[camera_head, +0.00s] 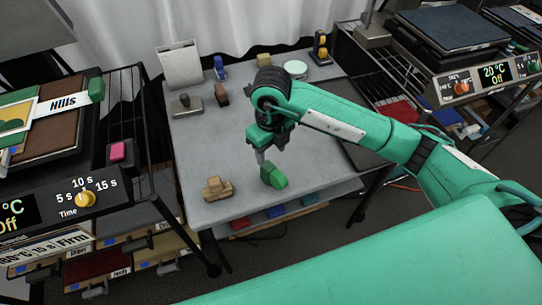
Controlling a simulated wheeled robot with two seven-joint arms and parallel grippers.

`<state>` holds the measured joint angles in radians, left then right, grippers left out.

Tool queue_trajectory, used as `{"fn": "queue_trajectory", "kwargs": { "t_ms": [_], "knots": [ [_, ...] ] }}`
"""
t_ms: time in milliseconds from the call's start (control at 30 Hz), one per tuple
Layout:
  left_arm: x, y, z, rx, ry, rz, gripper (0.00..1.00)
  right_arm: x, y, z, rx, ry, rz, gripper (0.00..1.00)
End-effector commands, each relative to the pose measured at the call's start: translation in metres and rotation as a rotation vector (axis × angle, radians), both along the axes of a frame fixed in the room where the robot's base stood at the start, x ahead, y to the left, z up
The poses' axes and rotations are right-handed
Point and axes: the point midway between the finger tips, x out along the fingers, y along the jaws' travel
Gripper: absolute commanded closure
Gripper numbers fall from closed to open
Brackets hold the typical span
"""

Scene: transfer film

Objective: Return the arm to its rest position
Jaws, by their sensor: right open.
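My right arm, teal and black, reaches in from the right over the grey table (210,140). Its right gripper (262,160) points down above the front middle of the table and is open. A green block-like object (273,177) sits on the table just below and beside the fingertips. It looks apart from them, though the exact gap is hard to tell. My left gripper is not in view.
A wooden block tool (217,188) lies at the table's front left. Small tools and a white roll (295,69) stand towards the back. A press (80,205) with a timer dial is at left. Another heated unit (495,75) is at right.

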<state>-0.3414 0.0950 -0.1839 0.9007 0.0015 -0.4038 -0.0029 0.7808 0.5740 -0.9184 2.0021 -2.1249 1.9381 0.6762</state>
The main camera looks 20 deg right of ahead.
Motion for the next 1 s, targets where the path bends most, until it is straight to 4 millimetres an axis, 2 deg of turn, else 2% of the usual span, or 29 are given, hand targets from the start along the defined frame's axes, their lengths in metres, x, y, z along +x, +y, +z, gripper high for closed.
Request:
{"fn": "queue_trajectory", "kwargs": {
  "t_ms": [467, 567, 667, 800, 867, 900, 1000],
  "knots": [
    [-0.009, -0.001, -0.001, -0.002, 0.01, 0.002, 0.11, 0.0, 0.0, 0.0, 0.0, 0.0, 0.0, 0.47],
    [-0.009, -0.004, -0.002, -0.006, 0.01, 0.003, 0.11, -0.003, 0.005, -0.001, 0.025, 0.006, 0.008, 0.47],
    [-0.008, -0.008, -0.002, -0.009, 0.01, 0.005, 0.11, -0.012, 0.027, -0.005, 0.133, 0.026, 0.04, 0.47],
    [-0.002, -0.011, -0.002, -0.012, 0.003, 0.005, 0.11, -0.041, 0.087, -0.001, 0.448, 0.078, 0.101, 0.47],
    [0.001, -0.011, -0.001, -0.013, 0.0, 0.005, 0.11, -0.055, 0.114, 0.009, 0.613, 0.102, 0.115, 0.47],
    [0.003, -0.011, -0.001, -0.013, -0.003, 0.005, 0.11, -0.063, 0.13, 0.018, 0.724, 0.116, 0.118, 0.47],
    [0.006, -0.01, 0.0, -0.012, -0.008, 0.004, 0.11, -0.08, 0.163, 0.048, 0.994, 0.147, 0.097, 0.47]
  ]
}}
